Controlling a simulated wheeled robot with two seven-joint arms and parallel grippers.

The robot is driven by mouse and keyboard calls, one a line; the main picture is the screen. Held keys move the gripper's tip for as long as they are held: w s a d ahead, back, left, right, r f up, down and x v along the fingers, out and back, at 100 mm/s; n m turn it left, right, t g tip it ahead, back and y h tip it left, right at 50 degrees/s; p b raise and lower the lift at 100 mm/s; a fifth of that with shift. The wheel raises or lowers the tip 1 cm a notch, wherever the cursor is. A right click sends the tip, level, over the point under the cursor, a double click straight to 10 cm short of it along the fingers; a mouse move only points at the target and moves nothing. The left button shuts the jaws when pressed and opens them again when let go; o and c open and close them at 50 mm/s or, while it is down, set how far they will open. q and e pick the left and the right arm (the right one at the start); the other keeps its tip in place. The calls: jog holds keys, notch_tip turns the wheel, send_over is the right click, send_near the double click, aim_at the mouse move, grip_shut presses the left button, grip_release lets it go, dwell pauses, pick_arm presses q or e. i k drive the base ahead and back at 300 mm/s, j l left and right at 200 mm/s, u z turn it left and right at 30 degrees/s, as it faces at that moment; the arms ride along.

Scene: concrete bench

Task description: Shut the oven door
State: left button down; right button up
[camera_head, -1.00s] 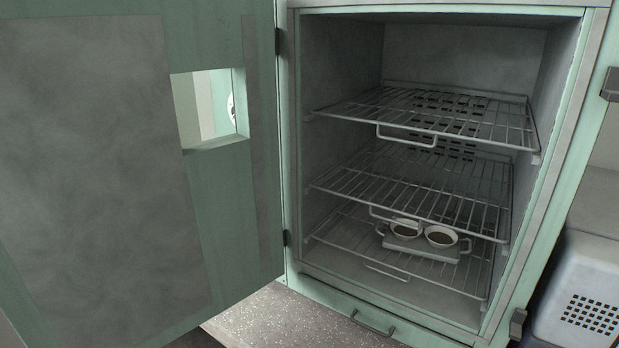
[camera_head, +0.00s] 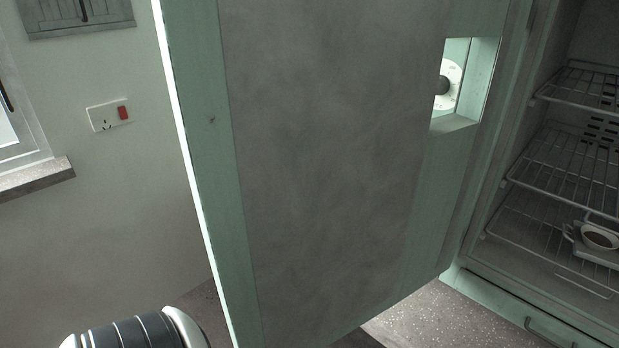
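The oven door (camera_head: 330,160) is green with a grey inner panel and a small window cut-out. It stands wide open across the middle of the head view, hinged on its right side. The oven (camera_head: 500,235) is open at the right, with wire racks (camera_head: 575,160) inside. A cup (camera_head: 598,238) of dark liquid stands on the lowest part in view, cut off by the right edge. Part of my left arm shows at the bottom left, left of the door's free edge. Neither gripper is in view.
A pale wall with a socket (camera_head: 108,115) and a window sill (camera_head: 35,178) lies left of the door. A drawer handle (camera_head: 550,333) sits below the oven opening. Open space shows between the door's free edge and the wall.

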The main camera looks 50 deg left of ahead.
aim_at(327, 191)
jog(key=k+j+z, duration=0.15)
jog(key=j, duration=0.25)
jog(key=k+j+z, duration=0.1)
jog(key=j, duration=0.3)
jog(key=k+j+z, duration=0.3)
jog(key=k+j, duration=0.15)
jog(key=j, duration=0.25)
jog(key=i+j+z, duration=0.1)
jog(key=j, duration=0.35)
jog(key=j+z, duration=0.1)
jog(key=j, duration=0.35)
jog(key=i+j, duration=0.15)
jog(key=j, duration=0.3)
jog(key=z, duration=0.05)
